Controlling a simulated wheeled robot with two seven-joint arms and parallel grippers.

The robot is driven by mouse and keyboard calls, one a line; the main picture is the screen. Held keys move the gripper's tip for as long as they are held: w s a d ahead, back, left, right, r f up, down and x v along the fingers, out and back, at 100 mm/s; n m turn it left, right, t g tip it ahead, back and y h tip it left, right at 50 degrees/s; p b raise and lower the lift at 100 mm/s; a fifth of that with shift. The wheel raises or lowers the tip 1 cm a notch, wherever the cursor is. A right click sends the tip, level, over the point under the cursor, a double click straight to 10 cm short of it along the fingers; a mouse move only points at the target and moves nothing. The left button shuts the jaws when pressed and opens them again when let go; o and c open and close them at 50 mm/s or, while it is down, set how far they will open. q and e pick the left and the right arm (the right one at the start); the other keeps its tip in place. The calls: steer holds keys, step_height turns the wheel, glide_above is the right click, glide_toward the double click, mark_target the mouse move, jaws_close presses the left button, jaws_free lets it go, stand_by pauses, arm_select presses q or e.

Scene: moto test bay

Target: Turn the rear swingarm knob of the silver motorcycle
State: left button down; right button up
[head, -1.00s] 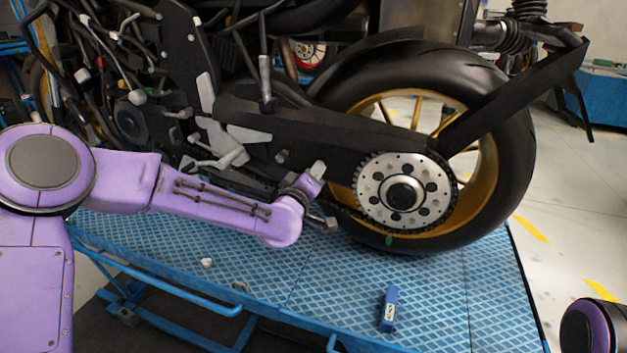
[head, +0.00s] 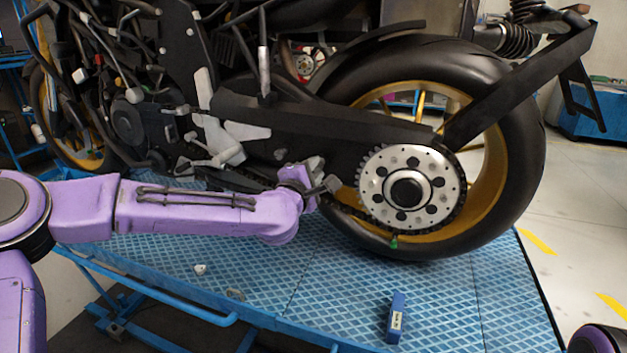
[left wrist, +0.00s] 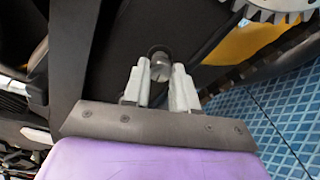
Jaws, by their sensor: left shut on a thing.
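The motorcycle (head: 330,135) stands side-on in the head view. It looks mostly black, with silver parts and gold wheels. In the left wrist view a small grey cylindrical knob (left wrist: 159,64) stands out from the dark swingarm. My left gripper (left wrist: 160,78) has its two pale fingers on either side of this knob and is shut on it. In the head view my left gripper (head: 325,182) is at the swingarm's lower edge, left of the rear sprocket. Its fingertips and the knob are hidden there behind the wrist. My right gripper is out of view.
The rear sprocket (head: 411,190) and tyre (head: 525,160) are close right of the left gripper. The blue lift platform (head: 330,270) lies below, with a small blue box (head: 395,318) and small pale bits on it. A blue bench (head: 592,112) stands back right.

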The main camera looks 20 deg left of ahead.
arm_select(q)
steer(key=n+b, duration=0.2)
steer(key=n, duration=0.1)
steer(key=n+b, duration=0.1)
steer(key=shift+f+n+b, duration=0.25)
steer(key=shift+n+b, duration=0.05)
steer(key=shift+b, duration=0.1)
steer(key=n+b, duration=2.2)
steer(key=b, duration=0.2)
steer(key=shift+n, duration=0.4)
steer(key=n+b, duration=0.2)
steer(key=shift+r+n, duration=0.15)
steer(key=shift+n, duration=0.25)
steer(key=shift+r+n+b, duration=0.1)
steer(key=shift+n+b, duration=0.6)
steer(key=shift+b, duration=0.05)
steer(key=c, duration=0.9)
jaws_free()
steer(key=shift+s, duration=0.1)
